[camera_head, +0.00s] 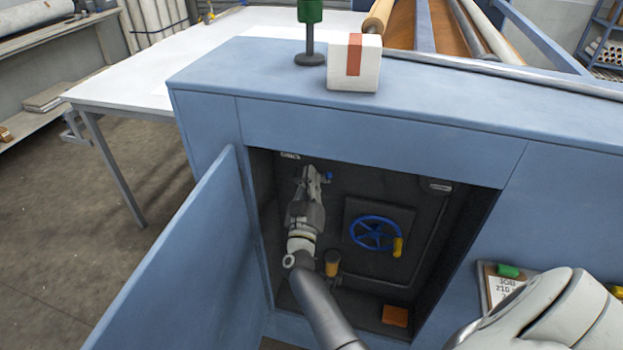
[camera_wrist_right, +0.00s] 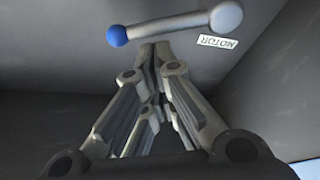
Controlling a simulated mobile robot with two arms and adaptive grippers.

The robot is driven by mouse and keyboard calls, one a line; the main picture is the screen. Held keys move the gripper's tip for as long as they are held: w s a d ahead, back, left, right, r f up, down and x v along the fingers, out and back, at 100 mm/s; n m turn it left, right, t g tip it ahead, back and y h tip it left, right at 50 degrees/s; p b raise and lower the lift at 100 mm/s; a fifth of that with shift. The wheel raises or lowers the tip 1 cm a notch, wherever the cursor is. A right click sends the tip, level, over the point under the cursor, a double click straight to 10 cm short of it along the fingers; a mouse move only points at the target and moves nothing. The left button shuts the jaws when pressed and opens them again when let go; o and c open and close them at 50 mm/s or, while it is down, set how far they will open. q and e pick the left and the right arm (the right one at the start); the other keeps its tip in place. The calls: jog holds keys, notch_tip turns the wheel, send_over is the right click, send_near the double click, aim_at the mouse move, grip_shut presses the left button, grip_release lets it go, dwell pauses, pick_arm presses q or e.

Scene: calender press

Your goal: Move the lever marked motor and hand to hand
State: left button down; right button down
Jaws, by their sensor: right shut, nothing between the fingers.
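The lever (camera_wrist_right: 170,29) is a grey bar with a blue ball knob (camera_wrist_right: 117,36) at its left end and a round grey hub (camera_wrist_right: 226,17) at its right in the wrist view. A white label reading MOTOR (camera_wrist_right: 217,42) is beside the hub. In the head view the blue knob (camera_head: 328,176) shows inside the open cabinet; most of the lever is hidden behind my right gripper (camera_head: 314,170). That gripper is shut and empty. In the wrist view its fingertips (camera_wrist_right: 154,46) are close to the bar; I cannot tell whether they touch. My left gripper is not in view.
The cabinet door (camera_head: 185,265) stands open at the left. Inside are a blue handwheel (camera_head: 376,233) with a yellow handle, an amber-topped item (camera_head: 332,263) and an orange block (camera_head: 395,316). A white box (camera_head: 354,62) and a green-handled tool (camera_head: 310,30) stand on top.

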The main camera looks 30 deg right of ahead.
jog(key=shift+s+d+f+m+h+b, duration=0.2)
jog(key=shift+f+m, duration=0.15)
jog(key=shift+m, duration=0.15)
jog(key=shift+s+d+f+m+h+b, duration=0.2)
jog(key=shift+f+m, duration=0.1)
jog(key=shift+m, duration=0.2)
